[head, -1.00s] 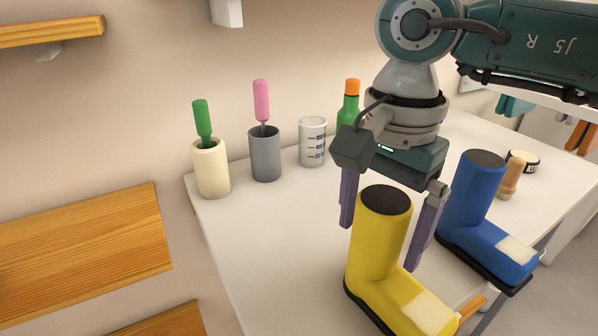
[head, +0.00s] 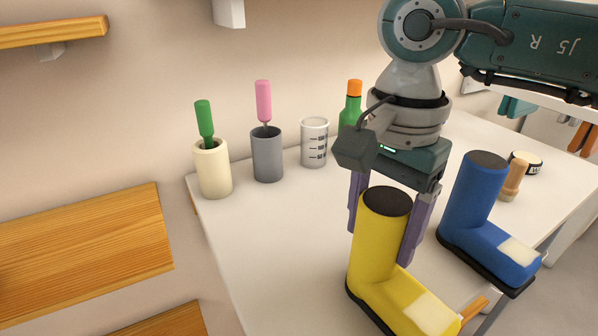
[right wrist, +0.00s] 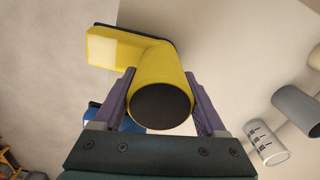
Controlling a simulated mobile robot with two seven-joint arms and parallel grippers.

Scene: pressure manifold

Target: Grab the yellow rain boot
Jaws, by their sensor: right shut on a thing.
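The yellow rain boot (head: 373,250) stands upright on the white table in the head view, with a dark top, a dark sole and a pale patch on its toe. My right gripper (head: 382,228) points down from above with its purple fingers on both sides of the boot's shaft, shut on it. In the right wrist view the boot (right wrist: 163,75) shows between the two fingers (right wrist: 162,100), its dark top facing the camera. My left gripper is not in view.
A blue boot (head: 470,205) stands close to the right. Behind are a cream holder (head: 213,170), a grey holder (head: 268,156), a beaker (head: 314,143) and a green bottle (head: 350,110). A wooden-handled item (head: 474,308) lies by the yellow toe. The table's left part (head: 275,250) is clear.

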